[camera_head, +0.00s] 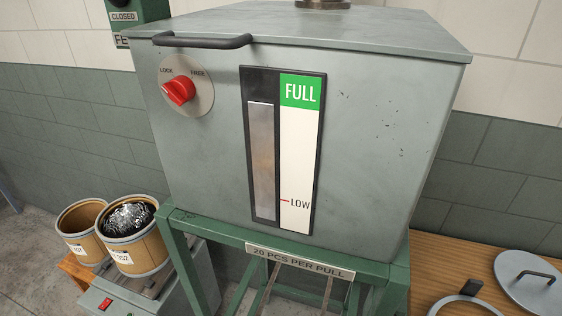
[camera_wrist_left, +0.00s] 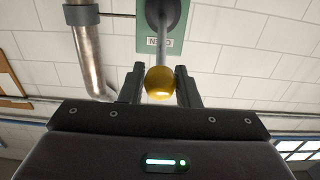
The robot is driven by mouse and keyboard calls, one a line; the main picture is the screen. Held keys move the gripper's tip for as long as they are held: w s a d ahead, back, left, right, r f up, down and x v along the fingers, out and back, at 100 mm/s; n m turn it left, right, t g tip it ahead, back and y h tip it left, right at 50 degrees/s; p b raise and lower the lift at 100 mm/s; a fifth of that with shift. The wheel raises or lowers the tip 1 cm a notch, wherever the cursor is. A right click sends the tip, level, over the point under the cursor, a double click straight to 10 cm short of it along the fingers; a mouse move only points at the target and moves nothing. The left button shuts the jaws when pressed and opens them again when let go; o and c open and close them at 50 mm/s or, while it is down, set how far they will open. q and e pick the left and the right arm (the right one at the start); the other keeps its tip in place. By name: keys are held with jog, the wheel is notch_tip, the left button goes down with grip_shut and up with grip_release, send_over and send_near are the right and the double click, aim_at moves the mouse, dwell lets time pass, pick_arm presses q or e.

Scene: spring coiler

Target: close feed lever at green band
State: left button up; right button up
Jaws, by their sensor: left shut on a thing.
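In the left wrist view my left gripper (camera_wrist_left: 159,76) is shut on a yellow ball knob (camera_wrist_left: 159,84), one finger on each side. A grey lever rod (camera_wrist_left: 163,42) runs from the knob up to a dark round mount on a green plate (camera_wrist_left: 146,44). The plate's lettering is only partly readable. In the head view a green sign (camera_head: 124,16) reading "CLOSED" shows at the top left, cut off by the frame. Neither gripper nor the lever shows in the head view. I cannot tell from these frames where the lever stands against its green band.
A grey hopper (camera_head: 380,120) with a FULL/LOW gauge (camera_head: 300,150) and red knob (camera_head: 179,91) fills the head view, on a green stand (camera_head: 230,231). Two drums (camera_head: 137,247) stand lower left. A metal pipe (camera_wrist_left: 90,55) runs beside the lever.

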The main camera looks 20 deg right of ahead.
pick_arm(q)
jog(key=shift+s+a+f+b, duration=0.1)
jog(key=shift+s+f+b, duration=0.05)
jog(key=shift+f+b, duration=1.2)
jog(key=shift+s+a+f+b, duration=0.1)
jog(key=shift+f+b, duration=0.95)
jog(key=shift+f, duration=0.6)
jog(key=f+b, duration=0.2)
jog(key=f, duration=0.1)
jog(key=f+b, duration=0.1)
jog(key=shift+w+d+f+b, duration=0.3)
jog(key=shift+w+f, duration=0.05)
jog(key=o, duration=1)
jog(key=shift+r, duration=0.15)
jog(key=shift+o, duration=0.2)
jog(key=shift+s+a+r, duration=0.1)
jog(key=shift+s+a, duration=0.05)
jog(key=shift+s, duration=0.05)
jog(key=r+b+v, duration=0.1)
jog(key=v, duration=0.7)
jog(key=shift+w, duration=0.1)
